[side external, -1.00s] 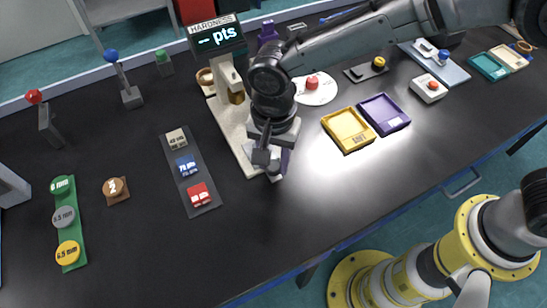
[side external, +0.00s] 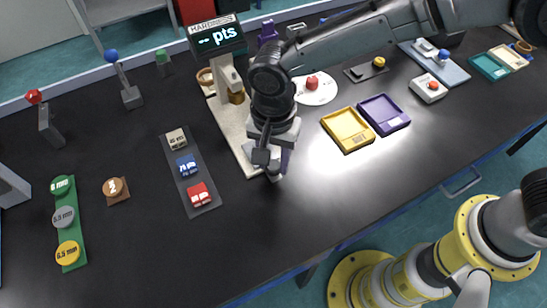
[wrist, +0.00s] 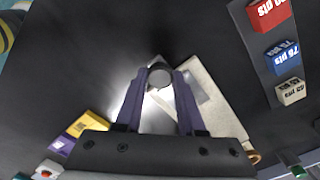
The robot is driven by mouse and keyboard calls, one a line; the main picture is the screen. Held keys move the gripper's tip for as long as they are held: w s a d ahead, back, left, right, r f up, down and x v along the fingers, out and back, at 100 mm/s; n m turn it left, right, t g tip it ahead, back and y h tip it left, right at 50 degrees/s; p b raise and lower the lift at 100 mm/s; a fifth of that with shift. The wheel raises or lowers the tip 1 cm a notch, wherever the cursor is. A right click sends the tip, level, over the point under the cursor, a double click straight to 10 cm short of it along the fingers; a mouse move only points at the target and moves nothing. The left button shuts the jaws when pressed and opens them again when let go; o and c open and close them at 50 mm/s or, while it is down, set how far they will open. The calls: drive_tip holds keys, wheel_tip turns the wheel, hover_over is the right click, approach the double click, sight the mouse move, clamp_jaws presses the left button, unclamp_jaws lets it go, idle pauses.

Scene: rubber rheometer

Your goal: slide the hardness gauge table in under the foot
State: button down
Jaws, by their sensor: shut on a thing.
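My gripper (side external: 272,164) is at the base's front end, pointing down, apart from the foot. In the wrist view, its purple fingers (wrist: 160,84) are shut on a round grey knob (wrist: 160,74), which appears to belong to the gauge table. The table is mostly hidden by my gripper; a pale part shows beneath the fingers. The foot is not visible in the wrist view.
A dark strip with white, blue and red hardness blocks (side external: 200,193) lies left of the gauge. Yellow (side external: 348,130) and purple (side external: 384,114) trays lie to the right. The black bench is clear in front of the gauge.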

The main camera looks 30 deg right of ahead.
drive_tip(key=w, duration=1.1)
drive_tip(key=shift+w+r, duration=0.1)
drive_tip(key=shift+w, duration=0.2)
drive_tip(key=c, duration=0.5)
unclamp_jaws()
wheel_tip(320, 180, up, 14)
